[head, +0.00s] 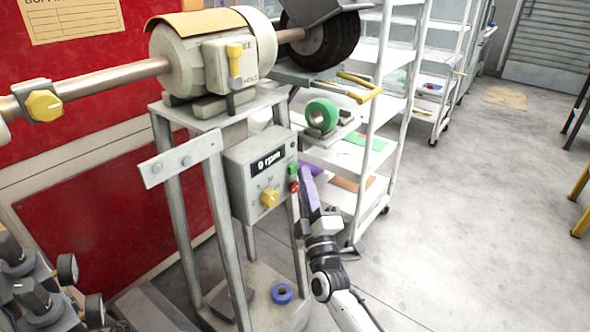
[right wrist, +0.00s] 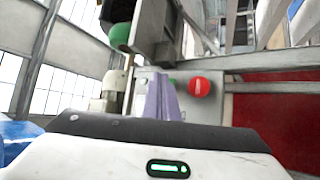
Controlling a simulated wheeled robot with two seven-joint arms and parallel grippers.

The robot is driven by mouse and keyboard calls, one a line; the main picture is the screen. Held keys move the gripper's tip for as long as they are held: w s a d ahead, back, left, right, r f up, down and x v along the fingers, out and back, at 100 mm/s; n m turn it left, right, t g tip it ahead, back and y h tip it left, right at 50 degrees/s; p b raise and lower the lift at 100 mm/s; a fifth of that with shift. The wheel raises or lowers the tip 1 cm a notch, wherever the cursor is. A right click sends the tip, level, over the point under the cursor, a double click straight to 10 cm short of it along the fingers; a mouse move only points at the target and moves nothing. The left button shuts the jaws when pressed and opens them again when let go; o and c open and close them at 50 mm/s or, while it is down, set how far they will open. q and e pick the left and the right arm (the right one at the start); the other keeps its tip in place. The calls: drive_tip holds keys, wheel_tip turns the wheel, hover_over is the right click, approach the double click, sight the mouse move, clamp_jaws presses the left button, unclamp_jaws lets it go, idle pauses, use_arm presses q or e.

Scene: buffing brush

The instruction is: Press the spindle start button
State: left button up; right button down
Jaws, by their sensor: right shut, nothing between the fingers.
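The grey control box (head: 262,180) of the buffing machine carries a display (head: 266,162) reading "0 rpm" and a yellow knob (head: 270,198). My right gripper (head: 305,178), with purple fingers, is shut and empty, close in front of that face. In the right wrist view, the shut fingers (right wrist: 162,98) point at the panel and partly cover the green button (right wrist: 172,80); the red button (right wrist: 199,86) is clear to their right. Contact cannot be told. My left gripper is out of view.
The motor (head: 205,60) and black wheel (head: 322,38) sit above the box. A green roll (head: 322,115) is mounted just above my right gripper. A white shelf rack (head: 372,140) stands close behind it.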

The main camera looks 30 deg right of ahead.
drive_tip(key=shift+w+a, duration=0.2)
drive_tip(key=shift+w, duration=0.2)
idle(0.7)
idle(0.3)
drive_tip(key=shift+s+d+p, duration=0.3)
drive_tip(key=shift+s+p, duration=0.2)
drive_tip(key=shift+s, duration=0.25)
drive_tip(key=s+p, duration=0.1)
drive_tip(key=s+d, duration=0.1)
drive_tip(key=s, duration=0.1)
drive_tip(key=s+d+p, duration=0.1)
drive_tip(key=shift+s+p, duration=0.35)
